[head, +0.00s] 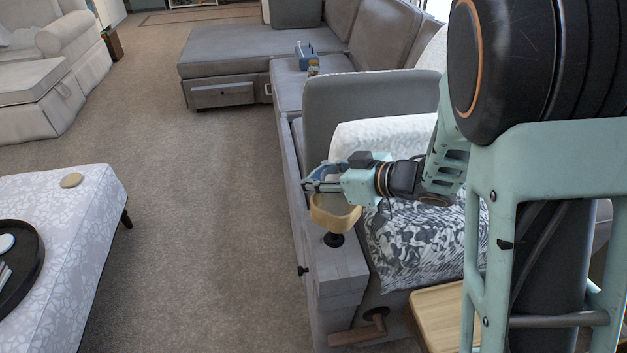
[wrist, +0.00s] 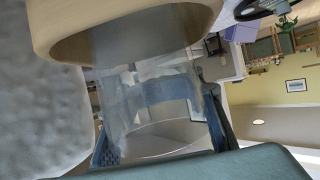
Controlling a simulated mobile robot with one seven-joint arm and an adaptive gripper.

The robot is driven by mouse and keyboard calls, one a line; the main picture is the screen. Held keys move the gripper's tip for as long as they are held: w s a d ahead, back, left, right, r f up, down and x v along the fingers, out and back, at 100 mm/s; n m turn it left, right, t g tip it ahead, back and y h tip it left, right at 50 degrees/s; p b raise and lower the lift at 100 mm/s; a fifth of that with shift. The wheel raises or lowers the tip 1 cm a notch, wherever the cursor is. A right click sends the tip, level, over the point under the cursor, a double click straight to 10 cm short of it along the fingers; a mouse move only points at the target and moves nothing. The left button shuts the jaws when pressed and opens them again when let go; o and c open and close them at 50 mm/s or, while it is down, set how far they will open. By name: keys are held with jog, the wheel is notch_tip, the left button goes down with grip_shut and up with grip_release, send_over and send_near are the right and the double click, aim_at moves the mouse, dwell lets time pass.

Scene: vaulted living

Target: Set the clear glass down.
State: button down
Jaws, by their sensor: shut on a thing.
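The clear glass (wrist: 150,105) fills the middle of the wrist view, and its see-through wall lies between the fingers. My gripper (head: 318,186) is shut on it, above the near end of the grey sofa arm in the head view. A tan wooden holder (head: 335,217) with a hollow middle stands on a black foot on that sofa arm, just below my gripper. The holder also shows in the wrist view (wrist: 75,45), overlapping one end of the glass. I cannot tell whether the glass touches it. The glass is hardly visible in the head view.
A patterned cushion (head: 415,245) lies on the sofa right of the holder. Carpet (head: 200,200) lies open between ottoman and sofa.

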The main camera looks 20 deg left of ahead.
aim_at(337, 194)
jog(key=shift+f, duration=0.1)
jog(key=shift+f, duration=0.1)
jog(key=c, duration=1.2)
grip_release()
jog(key=shift+d+r, duration=0.2)
jog(key=shift+r, duration=0.1)
jog(key=p+v, duration=0.3)
jog(key=v, duration=0.8)
jog(key=shift+s+d+p, duration=0.25)
jog(key=shift+p, duration=0.1)
